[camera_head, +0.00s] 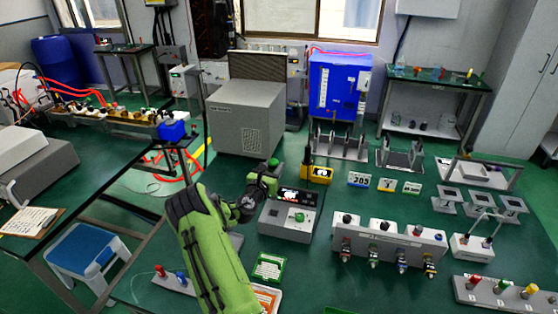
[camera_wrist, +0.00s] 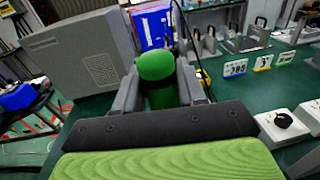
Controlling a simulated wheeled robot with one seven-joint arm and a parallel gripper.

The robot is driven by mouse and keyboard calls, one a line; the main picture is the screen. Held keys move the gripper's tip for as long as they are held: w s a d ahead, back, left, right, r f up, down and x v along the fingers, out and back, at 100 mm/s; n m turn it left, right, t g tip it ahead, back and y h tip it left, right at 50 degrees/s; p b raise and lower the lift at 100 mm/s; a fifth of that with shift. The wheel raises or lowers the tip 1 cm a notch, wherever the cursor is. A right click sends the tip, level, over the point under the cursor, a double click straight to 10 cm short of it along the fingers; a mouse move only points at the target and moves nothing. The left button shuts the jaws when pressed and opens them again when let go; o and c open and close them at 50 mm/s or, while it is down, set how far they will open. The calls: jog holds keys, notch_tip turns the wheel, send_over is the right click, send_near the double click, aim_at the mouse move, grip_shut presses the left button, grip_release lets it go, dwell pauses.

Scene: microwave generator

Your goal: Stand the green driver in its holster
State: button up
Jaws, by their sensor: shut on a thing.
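The green driver (camera_wrist: 157,68) stands between the two grey fingers of my gripper (camera_wrist: 158,92) in the wrist view. It has a rounded green top and a darker green body, and its lower end is hidden behind my wrist. My gripper is shut on it. In the head view my gripper (camera_head: 268,178) is above the bench, just behind a grey control box (camera_head: 290,216), and the driver is small and mostly hidden there. Grey upright racks (camera_head: 340,142) stand beyond it to the right. I cannot tell which thing is the holster.
A large grey box (camera_head: 243,115) stands behind my gripper, and a blue unit (camera_head: 338,85) is behind the racks. A yellow-and-black device (camera_head: 321,174) is close on the right. A connector panel (camera_head: 388,240) and number cards (camera_head: 361,180) occupy the right side. Bare green bench lies between them.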

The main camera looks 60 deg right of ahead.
jog(key=shift+a, duration=0.65)
jog(key=shift+d+f+b, duration=0.15)
jog(key=shift+f+b, duration=0.4)
jog(key=shift+d+f+b, duration=0.15)
jog(key=shift+f+b, duration=0.4)
jog(key=shift+a+f+b, duration=0.15)
jog(key=shift+f+b, duration=1.2)
jog(key=shift+f, duration=0.2)
jog(key=shift+f, duration=0.35)
jog(key=shift+f+b, duration=2.15)
jog(key=shift+f, duration=0.25)
jog(key=shift+f+b, duration=0.45)
jog(key=shift+f, duration=0.35)
